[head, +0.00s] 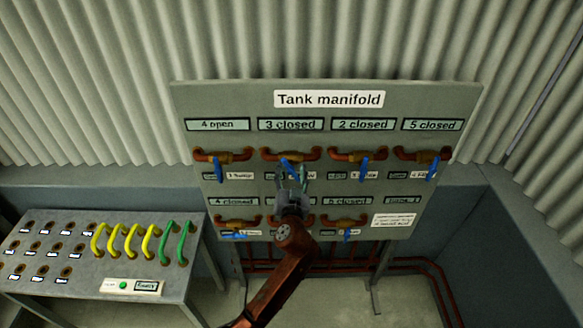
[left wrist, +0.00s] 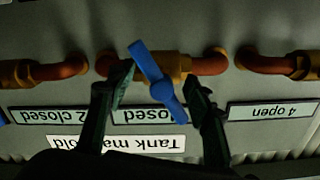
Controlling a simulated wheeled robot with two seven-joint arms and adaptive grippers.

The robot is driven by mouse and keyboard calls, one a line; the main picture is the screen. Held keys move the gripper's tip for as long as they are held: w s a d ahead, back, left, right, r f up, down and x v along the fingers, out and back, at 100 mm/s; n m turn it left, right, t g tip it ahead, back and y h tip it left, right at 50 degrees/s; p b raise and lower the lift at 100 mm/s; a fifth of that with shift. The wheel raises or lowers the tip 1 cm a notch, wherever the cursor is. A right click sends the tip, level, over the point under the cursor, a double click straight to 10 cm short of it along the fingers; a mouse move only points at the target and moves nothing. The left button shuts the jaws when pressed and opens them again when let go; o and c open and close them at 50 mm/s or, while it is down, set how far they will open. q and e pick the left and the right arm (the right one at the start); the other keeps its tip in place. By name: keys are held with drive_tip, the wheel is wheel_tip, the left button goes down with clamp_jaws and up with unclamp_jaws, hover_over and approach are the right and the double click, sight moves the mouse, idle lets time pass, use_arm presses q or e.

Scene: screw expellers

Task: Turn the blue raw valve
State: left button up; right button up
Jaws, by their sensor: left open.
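The board titled Tank manifold (head: 330,99) carries two rows of brass valves with blue handles on red pipes. A blue valve handle (head: 291,168) in the upper row, second from left, sits under the sign "3 closed" (head: 290,124). My left gripper (head: 292,182) is open just in front of it. In the left wrist view, which shows the board upside down, this blue handle (left wrist: 157,77) lies slanted between the spread fingers of my left gripper (left wrist: 158,82). I cannot tell whether they touch it. The small valve name tags are too blurred to read surely. My right gripper is not in view.
Other upper-row handles are at left (head: 218,168) and right (head: 363,168). My left arm hides part of the lower row. A grey bench (head: 80,283) with yellow and green handles stands at left. Red pipes (head: 425,264) run low behind the board's legs.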

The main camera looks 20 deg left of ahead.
use_arm(q)
drive_tip(key=shift+w+a, duration=0.15)
drive_tip(key=shift+w, duration=0.25)
drive_tip(key=shift+c, duration=0.3)
drive_tip(key=c, duration=0.9)
drive_tip(key=o, duration=1)
drive_tip(key=shift+c, duration=0.2)
drive_tip(key=v, duration=1.2)
